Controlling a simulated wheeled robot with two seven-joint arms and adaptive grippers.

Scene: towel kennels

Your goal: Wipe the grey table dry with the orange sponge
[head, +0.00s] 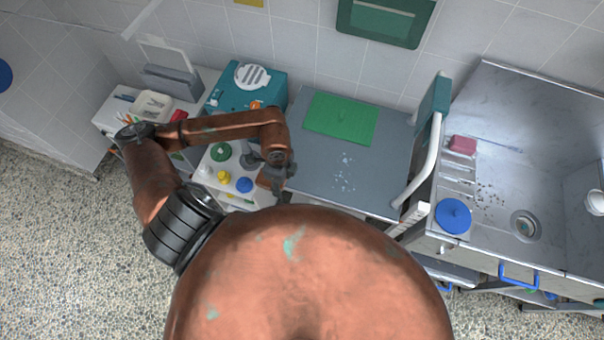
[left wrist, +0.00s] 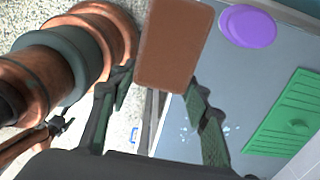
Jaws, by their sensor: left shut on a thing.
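The grey table (head: 385,165) stands in the middle of the head view. Small whitish wet drops (head: 344,180) are scattered on its bare top; they also show in the left wrist view (left wrist: 190,131). My left gripper (head: 277,186) is at the table's left edge, by the white cart. In the left wrist view its fingers (left wrist: 160,82) are shut on a flat brownish-orange block, the orange sponge (left wrist: 174,45). The sponge is held off the table's drops, to their side. My right gripper is not in view.
A green ribbed board (head: 341,118) lies at the table's back. A purple disc (left wrist: 248,25) shows on the table in the left wrist view. A white rail (head: 428,160) stands along the table's right side, before the steel sink (head: 540,150). The cart holds coloured lids (head: 244,185).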

